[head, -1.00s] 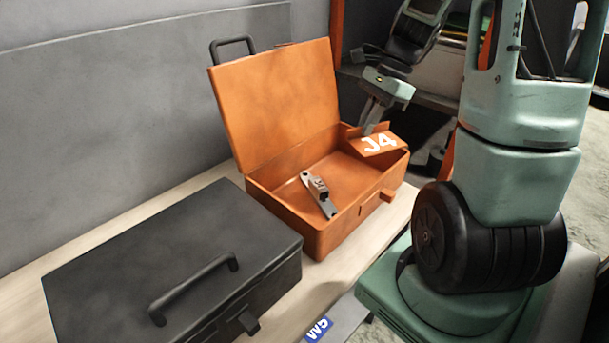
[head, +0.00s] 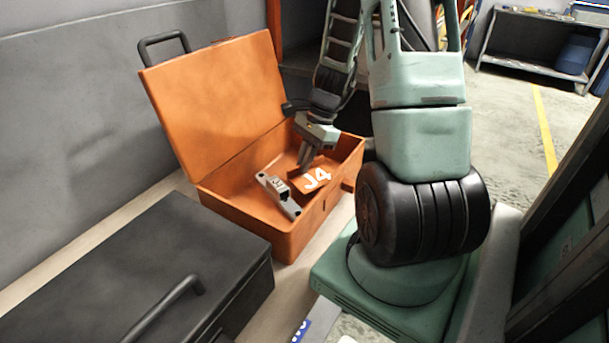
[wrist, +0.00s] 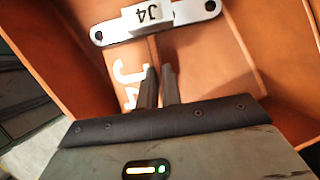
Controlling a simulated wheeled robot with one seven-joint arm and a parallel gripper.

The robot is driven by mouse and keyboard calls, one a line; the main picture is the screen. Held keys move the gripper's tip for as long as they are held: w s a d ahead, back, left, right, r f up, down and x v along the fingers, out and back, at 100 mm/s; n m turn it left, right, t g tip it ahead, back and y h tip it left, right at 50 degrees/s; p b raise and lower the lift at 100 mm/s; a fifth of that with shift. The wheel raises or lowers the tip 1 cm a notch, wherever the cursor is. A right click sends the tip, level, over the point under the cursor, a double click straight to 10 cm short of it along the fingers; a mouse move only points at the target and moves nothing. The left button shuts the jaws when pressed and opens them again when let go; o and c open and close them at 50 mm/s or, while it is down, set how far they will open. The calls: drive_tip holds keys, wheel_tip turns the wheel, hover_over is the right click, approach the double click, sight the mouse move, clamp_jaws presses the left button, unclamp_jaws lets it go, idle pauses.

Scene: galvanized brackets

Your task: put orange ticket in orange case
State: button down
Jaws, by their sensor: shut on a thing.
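The orange ticket (head: 312,180), marked J4 in white, is in my gripper (head: 306,165) inside the orange case. The wrist view also shows the ticket (wrist: 127,75) at my gripper's fingertips (wrist: 159,75), seen at a steep angle. The orange case (head: 245,222) stands open on the bench with its lid raised at the back. I cannot tell whether the ticket touches the case floor. A grey metal bracket (head: 280,194) with a J4 label lies in the case, just left of the ticket. It shows at the top of the wrist view (wrist: 185,22).
A closed black case (head: 120,255) with a handle stands in front and left of the orange case. A blue tag (head: 300,332) is partly cut off at the bottom edge. A grey wall (head: 70,120) is behind the bench. A bench with a blue drum (head: 575,52) is far right.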

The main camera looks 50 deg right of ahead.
drive_tip(key=shift+f, duration=2.05)
drive_tip(key=shift+b, duration=0.3)
drive_tip(key=c, duration=1.6)
unclamp_jaws()
drive_tip(key=shift+f, duration=0.15)
drive_tip(key=p+v, duration=0.1)
drive_tip(key=v, duration=1.1)
drive_tip(key=shift+r, duration=0.25)
